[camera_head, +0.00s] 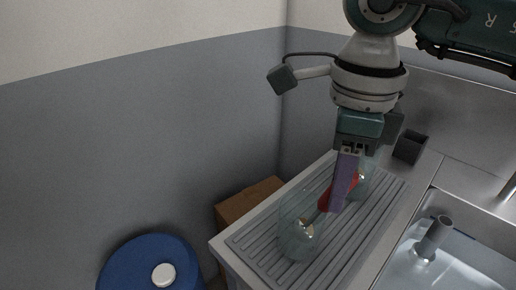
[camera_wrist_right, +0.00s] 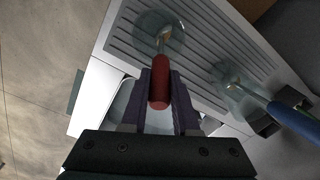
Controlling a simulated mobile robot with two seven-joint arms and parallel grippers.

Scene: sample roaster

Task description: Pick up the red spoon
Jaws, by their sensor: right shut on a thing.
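The red spoon (camera_wrist_right: 159,88) has a thick red handle and a thin metal end. My right gripper (camera_wrist_right: 161,78) is shut on its handle, with a purple finger on each side. In the head view the red handle (camera_head: 324,201) shows tilted beside my right gripper (camera_head: 335,205). The spoon's metal end shows within the outline of a clear glass (camera_head: 299,240) on the ribbed drainboard (camera_head: 262,243). That glass also shows in the right wrist view (camera_wrist_right: 175,25). My left gripper is not in view.
A second clear glass (camera_head: 367,185) stands behind my right gripper. A blue-handled spoon (camera_wrist_right: 295,120) leans from it in the right wrist view. A sink (camera_head: 470,268) is on the right, a cardboard box (camera_head: 240,205) beyond the drainboard, and a blue round lid (camera_head: 135,262) at lower left.

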